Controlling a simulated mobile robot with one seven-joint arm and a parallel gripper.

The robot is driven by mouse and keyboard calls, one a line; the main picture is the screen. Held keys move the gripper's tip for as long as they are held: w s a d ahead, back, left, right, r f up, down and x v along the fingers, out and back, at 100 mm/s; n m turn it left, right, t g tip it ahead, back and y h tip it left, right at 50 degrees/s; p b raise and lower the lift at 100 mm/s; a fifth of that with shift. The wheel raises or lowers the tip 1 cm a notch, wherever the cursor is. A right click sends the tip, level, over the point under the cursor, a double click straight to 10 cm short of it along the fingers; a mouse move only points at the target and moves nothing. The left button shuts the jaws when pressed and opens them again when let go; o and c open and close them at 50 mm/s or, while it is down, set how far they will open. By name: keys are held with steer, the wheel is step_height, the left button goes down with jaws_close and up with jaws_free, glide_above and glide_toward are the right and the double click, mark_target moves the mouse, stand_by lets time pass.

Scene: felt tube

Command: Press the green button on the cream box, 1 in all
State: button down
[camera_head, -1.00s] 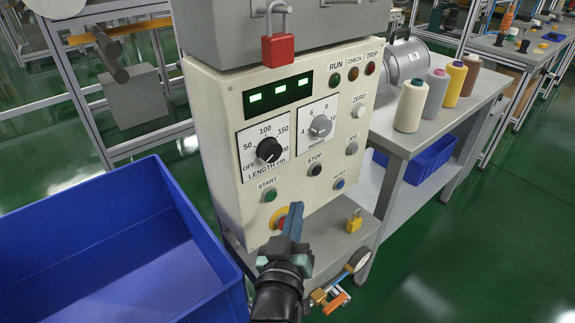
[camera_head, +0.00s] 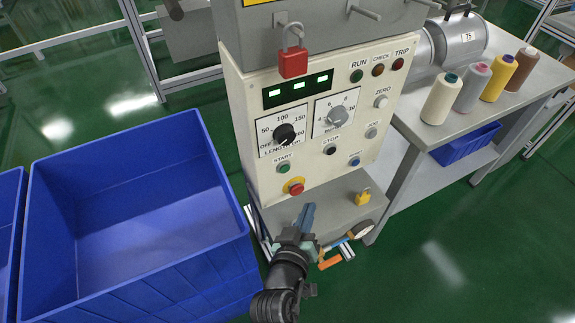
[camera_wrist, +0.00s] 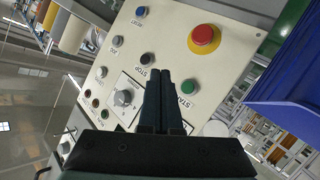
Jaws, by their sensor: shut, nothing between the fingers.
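The cream box (camera_head: 249,184) stands upright with its panel facing me. Its green button (camera_head: 284,168), labelled START, sits below the black LENGTH dial and above the red emergency knob on a yellow ring (camera_head: 294,187). In the wrist view the green button (camera_wrist: 188,87) is just right of my fingertips, and the red knob (camera_wrist: 204,35) is farther up. My gripper (camera_head: 307,208) is shut and empty, in front of the box's lower part. It appears apart from the panel. The green button is unobstructed in both views.
Other controls on the panel include the black STOP button (camera_head: 330,150) and the blue button (camera_head: 355,162). A large blue bin (camera_head: 150,262) stands at left. A yellow padlock (camera_head: 363,198) is on the grey ledge (camera_head: 345,207). A table with thread cones (camera_head: 441,100) stands at right.

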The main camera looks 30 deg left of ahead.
mark_target(290, 169)
steer(key=w+a+b, duration=0.5)
steer(key=a, duration=0.2)
steer(key=shift+w, duration=0.25)
steer(key=shift+a, duration=0.1)
stand_by(2.1)
steer(key=shift+w+a+b, duration=0.2)
steer(key=shift+w+b, duration=0.05)
steer(key=shift+b, duration=0.15)
steer(key=shift+w+a+b, duration=0.25)
steer(key=shift+a+b, duration=0.05)
steer(key=shift+a, duration=0.05)
stand_by(0.8)
steer(key=shift+s+d+r, duration=0.1)
steer(key=shift+s+d+p, duration=0.4)
steer(key=shift+d+p, duration=0.05)
steer(key=shift+d, duration=0.1)
